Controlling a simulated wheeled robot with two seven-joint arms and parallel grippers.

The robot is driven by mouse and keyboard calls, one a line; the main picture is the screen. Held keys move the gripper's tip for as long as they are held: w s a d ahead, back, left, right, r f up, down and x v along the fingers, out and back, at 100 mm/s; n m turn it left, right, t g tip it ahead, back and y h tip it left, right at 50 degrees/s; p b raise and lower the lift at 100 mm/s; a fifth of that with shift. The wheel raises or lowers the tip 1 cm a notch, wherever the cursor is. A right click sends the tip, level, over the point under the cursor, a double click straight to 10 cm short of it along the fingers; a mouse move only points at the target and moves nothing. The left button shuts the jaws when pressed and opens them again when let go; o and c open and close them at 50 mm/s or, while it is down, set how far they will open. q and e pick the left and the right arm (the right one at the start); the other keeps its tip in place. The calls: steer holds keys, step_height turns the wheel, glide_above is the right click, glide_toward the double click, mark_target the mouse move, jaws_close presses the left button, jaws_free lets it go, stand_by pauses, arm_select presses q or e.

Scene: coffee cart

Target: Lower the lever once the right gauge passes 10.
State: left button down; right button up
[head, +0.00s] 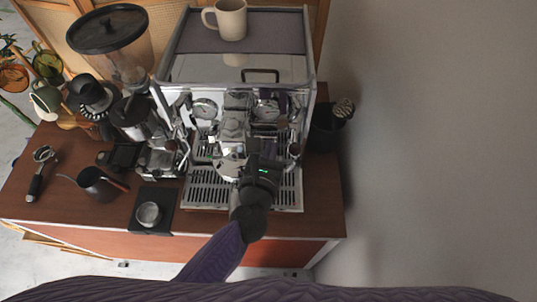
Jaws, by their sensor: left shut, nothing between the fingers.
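The chrome espresso machine (222,68) stands at the back of the wooden cart top. Two round gauges show on its front, a left gauge (205,108) and a right gauge (267,109). The needle reading on the right gauge is too small to make out. My left gripper (264,147) is shut and empty in front of the machine, just below the right gauge and over the drip tray (284,190). The lever cannot be told apart among the chrome parts at the group head, and my gripper hides part of that area. My right gripper is not in view.
A beige mug (230,19) stands on the machine. A grinder (118,50) is at left. A dark container (325,130) stands right of the machine.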

arm_select(q)
step_height(320, 180, down, 10)
steer(key=b, duration=1)
steer(key=p+v, duration=0.2)
steer(key=v, duration=0.6)
steer(key=shift+s+r, duration=0.3)
steer(key=shift+r, duration=0.15)
steer(key=shift+d, duration=0.1)
